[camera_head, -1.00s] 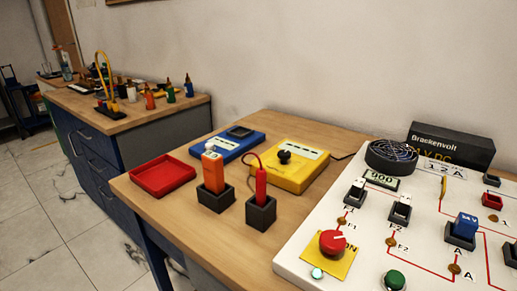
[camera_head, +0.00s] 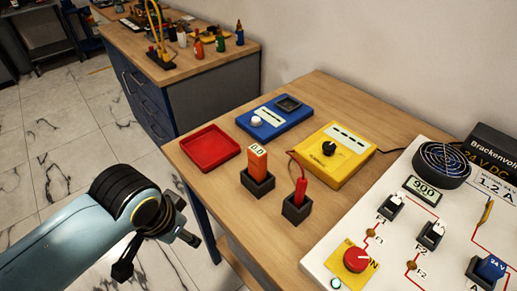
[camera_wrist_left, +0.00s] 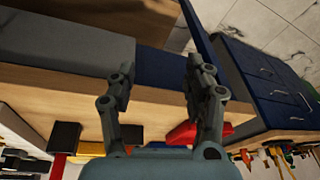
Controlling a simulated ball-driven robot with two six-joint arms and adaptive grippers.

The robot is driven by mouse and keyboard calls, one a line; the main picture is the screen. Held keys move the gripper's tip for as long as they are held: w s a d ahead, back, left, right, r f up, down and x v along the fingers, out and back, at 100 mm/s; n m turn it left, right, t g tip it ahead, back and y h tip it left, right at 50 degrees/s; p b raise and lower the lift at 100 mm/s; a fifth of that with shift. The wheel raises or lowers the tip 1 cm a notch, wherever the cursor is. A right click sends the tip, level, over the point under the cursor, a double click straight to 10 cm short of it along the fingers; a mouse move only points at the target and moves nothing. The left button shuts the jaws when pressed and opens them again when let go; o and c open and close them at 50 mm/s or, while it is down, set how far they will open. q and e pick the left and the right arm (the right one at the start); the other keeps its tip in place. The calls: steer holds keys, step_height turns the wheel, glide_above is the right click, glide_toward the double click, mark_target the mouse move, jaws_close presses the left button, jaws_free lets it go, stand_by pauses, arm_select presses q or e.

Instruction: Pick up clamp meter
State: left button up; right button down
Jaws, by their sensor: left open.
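The orange clamp meter (camera_head: 257,160), with a small display reading 0.0, stands upright in a black holder (camera_head: 258,184) on the wooden bench. My left gripper (camera_head: 157,252) is open and empty, left of and nearer than the meter, off the bench's left edge and apart from it. In the left wrist view my gripper's two fingers (camera_wrist_left: 160,72) are spread with nothing held between them. The meter is not clearly made out there, being largely hidden behind the gripper. My right gripper is not in view.
A red probe (camera_head: 301,190) stands in a second black holder (camera_head: 297,209) right of the meter. A red tray (camera_head: 210,148), a blue meter (camera_head: 274,117) and a yellow meter (camera_head: 334,154) lie around behind. The white gauge panel (camera_head: 384,238) fills the right.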

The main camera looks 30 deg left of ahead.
arm_select(q)
steer(key=w+d+r+n+p, duration=0.1)
steer(key=w+r+n+p, duration=0.25)
steer(key=r, duration=0.85)
step_height(320, 180, up, 4)
steer(key=n+g, duration=0.2)
steer(key=n, duration=0.9)
glide_above(258, 149)
steer(key=shift+s+d+f+m+p, duration=0.15)
steer(key=shift+d+m+p, duration=0.1)
steer(key=shift+d+p, duration=0.15)
steer(key=f, duration=0.5)
steer(key=shift+a+f, duration=0.1)
steer(key=shift+a, duration=0.25)
steer(key=f, duration=0.3)
steer(key=f+p, duration=0.1)
steer(key=f, duration=0.1)
steer(key=shift+a+f, duration=0.1)
steer(key=shift+a, duration=0.2)
steer(key=shift+c, duration=0.4)
jaws_close()
